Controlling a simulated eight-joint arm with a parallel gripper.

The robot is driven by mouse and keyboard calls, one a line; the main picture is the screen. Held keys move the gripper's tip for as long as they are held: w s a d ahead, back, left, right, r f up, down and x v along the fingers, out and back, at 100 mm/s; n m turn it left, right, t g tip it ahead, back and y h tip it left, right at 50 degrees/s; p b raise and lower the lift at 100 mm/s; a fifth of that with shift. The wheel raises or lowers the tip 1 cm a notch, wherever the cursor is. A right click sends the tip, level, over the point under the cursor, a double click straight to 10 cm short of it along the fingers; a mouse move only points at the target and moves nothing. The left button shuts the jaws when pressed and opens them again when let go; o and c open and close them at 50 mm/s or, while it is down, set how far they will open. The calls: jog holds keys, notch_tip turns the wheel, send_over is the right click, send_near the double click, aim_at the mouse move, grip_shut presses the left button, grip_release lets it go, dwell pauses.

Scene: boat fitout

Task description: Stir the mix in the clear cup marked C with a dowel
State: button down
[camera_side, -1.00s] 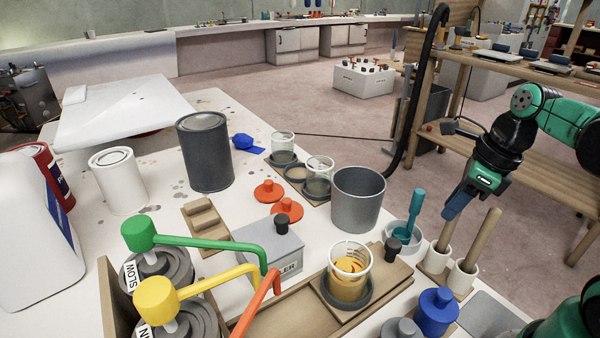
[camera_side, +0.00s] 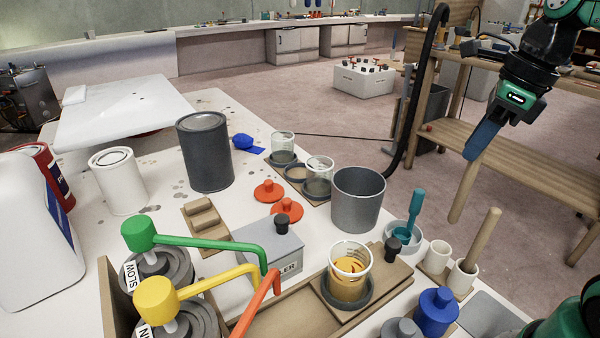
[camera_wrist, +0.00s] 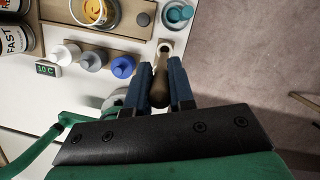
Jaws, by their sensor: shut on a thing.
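My gripper (camera_side: 480,148) is shut on a wooden dowel (camera_side: 462,192), which hangs slightly tilted in the air above and right of the white holder cups. In the wrist view the dowel (camera_wrist: 160,85) sits between the blue fingers (camera_wrist: 161,95), seen nearly end-on. A clear cup (camera_side: 349,270) with a yellow-orange mix stands in a dark round holder on a wooden board. It also shows in the wrist view (camera_wrist: 95,12). No letter C can be read on it. My gripper is right of this cup and higher.
A second dowel (camera_side: 483,238) stands in a white holder cup (camera_side: 462,277); the other white cup (camera_side: 437,257) is empty. A blue-capped bottle (camera_side: 437,311), a teal tool in a bowl (camera_side: 407,236) and a grey bucket (camera_side: 358,199) stand near the cup. Pump handles are at left.

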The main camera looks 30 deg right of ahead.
notch_tip(320, 180, up, 9)
jog(key=shift+f, duration=0.15)
jog(key=shift+w+r, duration=0.1)
jog(key=shift+r, duration=0.2)
jog(key=w+a+f+n+g+y, duration=0.1)
jog(key=w+a+f+n, duration=0.15)
jog(key=a, duration=0.25)
jog(key=w+a+f+n, duration=0.1)
jog(key=a+f+n, duration=0.1)
jog(key=a+n, duration=0.3)
jog(key=w+a+f+n+g+y, duration=0.1)
jog(key=a+f+n, duration=0.1)
jog(key=a, duration=0.4)
notch_tip(320, 180, down, 11)
jog(key=shift+w+f, duration=0.15)
jog(key=shift+f, duration=0.05)
jog(key=shift+m, duration=0.25)
jog(key=shift+w, duration=0.1)
